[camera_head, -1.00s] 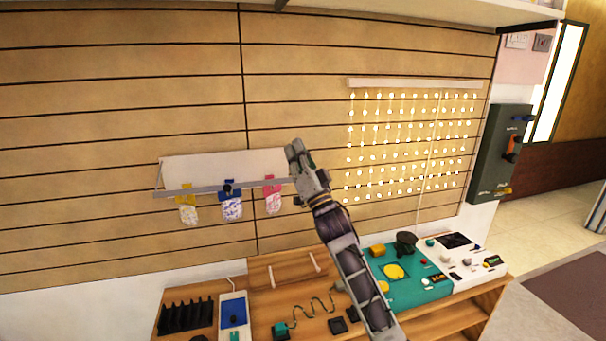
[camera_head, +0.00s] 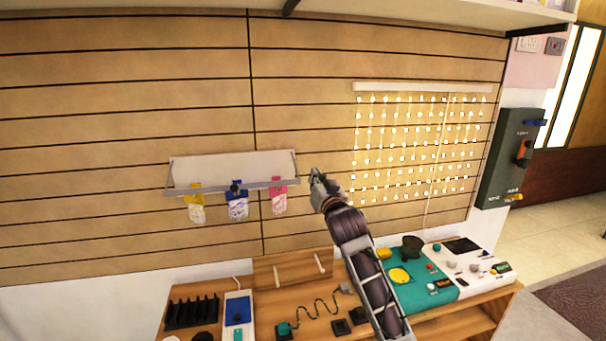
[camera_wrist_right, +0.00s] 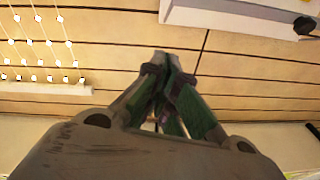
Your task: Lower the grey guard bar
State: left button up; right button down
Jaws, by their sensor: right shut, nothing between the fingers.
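The grey guard bar (camera_head: 232,188) runs across the front of a white panel (camera_head: 230,167) on the slatted wall, with side arms at its ends. Yellow, blue and pink tags hang at the bar, and a dark knob (camera_head: 235,187) sits near its middle. My right gripper (camera_head: 316,174) is shut and empty, just right of the bar's right end and apart from it in the picture. In the right wrist view, its closed fingers (camera_wrist_right: 166,60) point at the slatted wall, with a pale panel (camera_wrist_right: 235,14) at the upper right. My left gripper is not in view.
A lit bead curtain (camera_head: 420,145) hangs right of my arm. A dark switch box (camera_head: 510,160) is at far right. Below, a wooden bench (camera_head: 290,310) carries a black rack (camera_head: 192,312), a teal board (camera_head: 425,290) and a white board (camera_head: 470,270).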

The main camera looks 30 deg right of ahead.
jog(key=shift+w, duration=0.2)
dwell(0.4)
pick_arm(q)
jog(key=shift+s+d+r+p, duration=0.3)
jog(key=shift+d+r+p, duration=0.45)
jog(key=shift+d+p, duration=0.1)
pick_arm(e)
jog(key=w+d+f, duration=0.1)
jog(key=w+f, duration=0.1)
jog(key=w, duration=0.9)
jog(key=shift+d+f, duration=0.15)
jog(key=shift+d, duration=0.25)
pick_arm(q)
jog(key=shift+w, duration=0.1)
